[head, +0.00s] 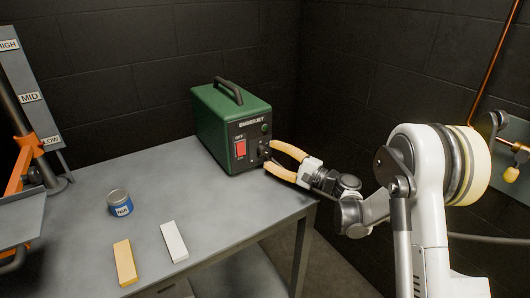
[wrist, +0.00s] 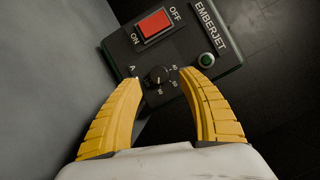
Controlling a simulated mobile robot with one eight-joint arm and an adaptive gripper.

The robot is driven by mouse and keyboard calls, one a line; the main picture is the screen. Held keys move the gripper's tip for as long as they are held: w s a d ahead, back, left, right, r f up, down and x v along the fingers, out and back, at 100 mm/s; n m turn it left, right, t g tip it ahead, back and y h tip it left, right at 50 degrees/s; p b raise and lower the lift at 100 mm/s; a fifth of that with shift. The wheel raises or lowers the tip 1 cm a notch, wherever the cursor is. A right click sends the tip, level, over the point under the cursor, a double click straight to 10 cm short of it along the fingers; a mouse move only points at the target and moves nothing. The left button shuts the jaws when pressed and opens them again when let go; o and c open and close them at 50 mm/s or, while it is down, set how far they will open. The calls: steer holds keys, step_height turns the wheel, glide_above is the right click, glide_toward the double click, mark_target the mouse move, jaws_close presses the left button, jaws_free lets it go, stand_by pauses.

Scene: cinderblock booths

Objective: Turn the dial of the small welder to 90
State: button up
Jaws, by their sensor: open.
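The small welder (head: 228,125) is a green box with a black handle and a dark front panel, standing on the grey table. Its front panel (wrist: 182,38) carries a red ON/OFF switch (wrist: 154,25), a round green light or button (wrist: 206,60) and a black dial (wrist: 158,75) with a light pointer mark. The numbers around the dial are too small to read surely. My gripper (head: 268,153) is at the lower front of the welder. In the wrist view its yellow fingers (wrist: 160,76) are open, one on each side of the dial; I cannot tell whether they touch it.
A blue-labelled can (head: 120,203), a yellow block (head: 125,263) and a white block (head: 174,241) lie on the table (head: 150,180) left of the welder. A stand marked HIGH, MID, LOW (head: 30,97) is at far left. Dark block walls close the back.

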steer(key=v, duration=0.8)
steer(key=shift+s+d, duration=0.25)
steer(key=shift+d, duration=0.05)
steer(key=s+a+r+n+g+h, duration=0.1)
steer(key=s+r+n+g+h, duration=0.25)
steer(key=s+h, duration=0.55)
steer(key=s+d+n+h, duration=0.3)
steer(key=s+d, duration=0.3)
steer(key=s, duration=0.5)
steer(key=s+d+f+n+h, duration=0.1)
steer(key=s+d+n+h, duration=0.3)
steer(key=s, duration=0.8)
steer(key=shift+s+d, duration=0.25)
steer(key=shift+d, duration=0.95)
